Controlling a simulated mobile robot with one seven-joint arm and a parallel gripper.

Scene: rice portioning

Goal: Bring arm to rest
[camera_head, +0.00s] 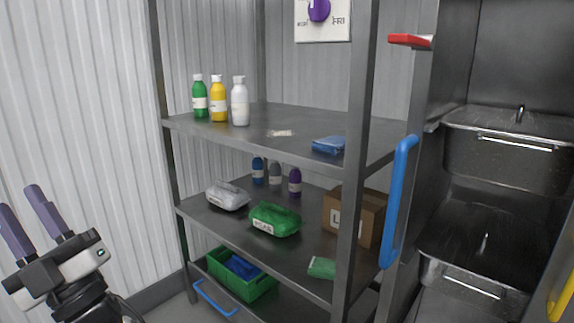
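My gripper (28,219) shows at the lower left of the head camera view. Its two purple fingers point up and are spread apart with nothing between them. It is open and empty, in front of the ribbed wall and to the left of the shelf, touching nothing that I can see. The part of my arm below the gripper runs out of the bottom of the view.
A metal shelf rack (255,145) fills the middle, with bottles, a green pack (275,220) and a cardboard box (355,214). A green crate (259,290) stands at its bottom. A blue handle (399,200) and metal bins (500,150) are right.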

